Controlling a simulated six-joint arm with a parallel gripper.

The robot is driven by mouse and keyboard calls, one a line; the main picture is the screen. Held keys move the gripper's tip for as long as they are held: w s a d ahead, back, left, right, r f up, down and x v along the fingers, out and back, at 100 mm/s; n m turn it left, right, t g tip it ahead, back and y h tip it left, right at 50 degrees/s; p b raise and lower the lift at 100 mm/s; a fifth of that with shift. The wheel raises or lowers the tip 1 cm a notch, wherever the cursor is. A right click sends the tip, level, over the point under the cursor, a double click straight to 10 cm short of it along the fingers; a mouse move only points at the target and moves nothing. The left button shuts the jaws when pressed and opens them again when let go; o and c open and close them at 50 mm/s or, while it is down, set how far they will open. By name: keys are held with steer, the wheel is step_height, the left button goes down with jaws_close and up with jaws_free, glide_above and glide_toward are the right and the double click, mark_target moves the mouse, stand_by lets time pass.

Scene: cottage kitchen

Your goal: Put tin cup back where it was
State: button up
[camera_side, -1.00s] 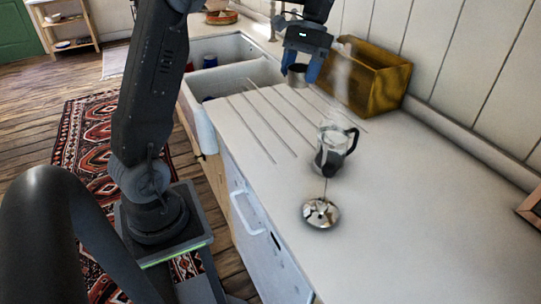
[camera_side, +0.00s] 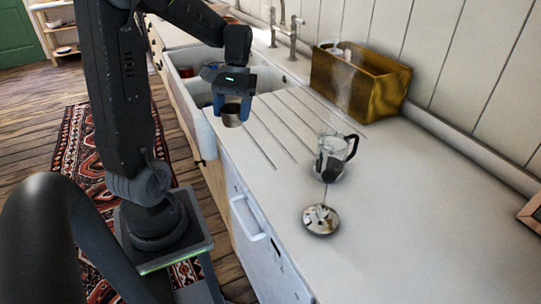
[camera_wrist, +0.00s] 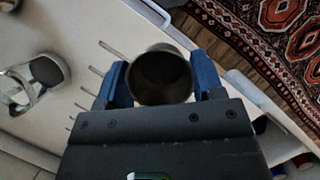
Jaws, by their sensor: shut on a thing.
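My gripper (camera_side: 231,108) is shut on the tin cup (camera_side: 231,119), a small dull metal cup. It holds the cup between its blue fingers, near the front edge of the counter beside the sink. In the wrist view the cup (camera_wrist: 160,76) sits between the two fingers with its dark round opening facing the camera. I cannot tell whether the cup's base touches the counter. The cup's inside is too dark to make out.
A glass French press (camera_side: 333,158) stands on the counter, with its metal plunger lid (camera_side: 321,219) lying in front. A wooden box (camera_side: 362,82) stands against the wall. The double sink (camera_side: 200,90) is just beyond my gripper.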

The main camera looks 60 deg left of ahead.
steer(key=w+d+f, duration=0.6)
steer(key=w+d, duration=0.1)
steer(key=shift+w+f, duration=0.1)
steer(key=shift+f, duration=1.9)
steer(key=shift+f, duration=0.15)
steer(key=o, duration=0.9)
